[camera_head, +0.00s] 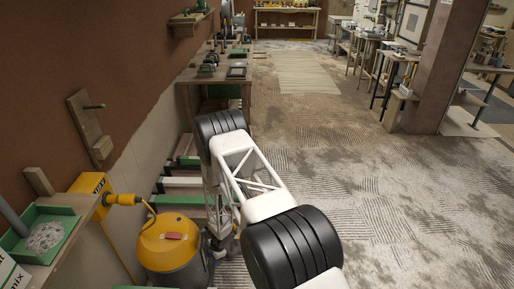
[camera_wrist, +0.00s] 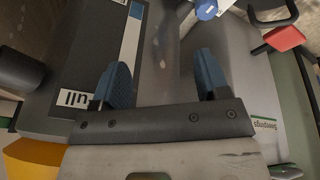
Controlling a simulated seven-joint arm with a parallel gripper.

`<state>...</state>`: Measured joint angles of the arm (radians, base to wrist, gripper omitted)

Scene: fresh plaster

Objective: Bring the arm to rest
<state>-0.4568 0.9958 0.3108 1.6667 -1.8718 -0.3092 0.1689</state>
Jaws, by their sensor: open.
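My gripper (camera_wrist: 164,78) shows in the wrist view with its two blue finger pads wide apart. Nothing is between them; a grey surface lies beyond. In the head view my white lattice arm rises to a black joint and bends down beside the yellow-topped bucket (camera_head: 168,243). The gripper end is low there, just right of the bucket, and mostly hidden by the arm.
A yellow machine (camera_head: 97,195) is on the left wall bench, near a green tray (camera_head: 70,225). A workbench (camera_head: 215,88) stands beyond the arm. A dark panel (camera_wrist: 80,45) and red handle (camera_wrist: 284,39) flank the fingers. Floor to the right is clear.

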